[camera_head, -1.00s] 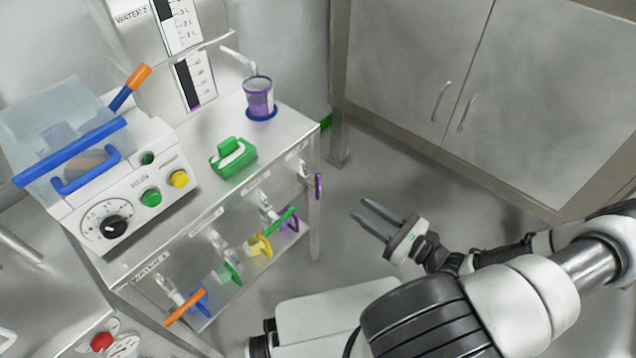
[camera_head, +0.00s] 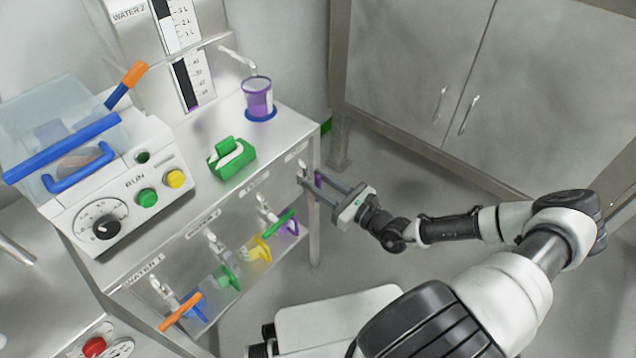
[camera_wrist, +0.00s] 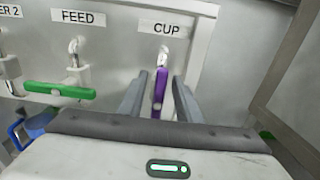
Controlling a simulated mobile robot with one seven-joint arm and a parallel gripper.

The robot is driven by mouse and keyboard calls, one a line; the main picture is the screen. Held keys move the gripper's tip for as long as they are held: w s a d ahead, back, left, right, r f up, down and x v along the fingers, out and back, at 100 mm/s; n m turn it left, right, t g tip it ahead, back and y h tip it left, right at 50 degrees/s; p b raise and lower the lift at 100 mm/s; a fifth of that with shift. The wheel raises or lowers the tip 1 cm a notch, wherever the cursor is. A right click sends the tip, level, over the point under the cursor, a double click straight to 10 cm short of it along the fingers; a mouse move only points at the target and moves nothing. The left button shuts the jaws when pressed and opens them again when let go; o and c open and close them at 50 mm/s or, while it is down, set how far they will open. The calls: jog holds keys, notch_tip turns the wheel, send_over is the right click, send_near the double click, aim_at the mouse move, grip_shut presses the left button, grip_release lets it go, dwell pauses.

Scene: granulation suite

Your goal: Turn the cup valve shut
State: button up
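The cup valve has a purple handle (camera_wrist: 159,87) under the CUP label (camera_wrist: 167,29) in the wrist view. The handle hangs roughly upright, in line with its pipe. My gripper (camera_wrist: 160,75) is open, with one finger on each side of the handle and small gaps showing. In the head view my gripper (camera_head: 311,178) reaches the right end of the bench front, and its fingers partly hide the purple handle (camera_head: 318,180). The clear cup (camera_head: 258,97) with purple liquid stands on a blue disc (camera_head: 262,114) below a spout (camera_head: 240,58).
The FEED valve's green handle (camera_wrist: 60,91) lies crosswise to the left of the cup valve. More coloured valves line the bench front, including one with an orange handle (camera_head: 181,311). A green object (camera_head: 231,158) sits on the bench top. A steel cabinet (camera_head: 420,60) stands at right.

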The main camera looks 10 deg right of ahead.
grip_shut()
jog(key=shift+m+p, duration=0.35)
jog(key=shift+m, duration=0.05)
jog(key=shift+w+d+m+p, duration=0.25)
jog(key=shift+m+p, duration=0.4)
jog(key=shift+m, duration=0.35)
jog(key=shift+w+d+f+m, duration=0.25)
jog(key=shift+f+m, duration=0.25)
jog(key=shift+m, duration=2.05)
jog(key=shift+w+d+f+m, duration=0.1)
jog(key=shift+d+f+m, duration=0.3)
jog(key=shift+m, duration=2.1)
jog(key=shift+w+d+f+m, duration=0.2)
jog(key=shift+f+m, duration=0.35)
jog(key=shift+m, duration=2)
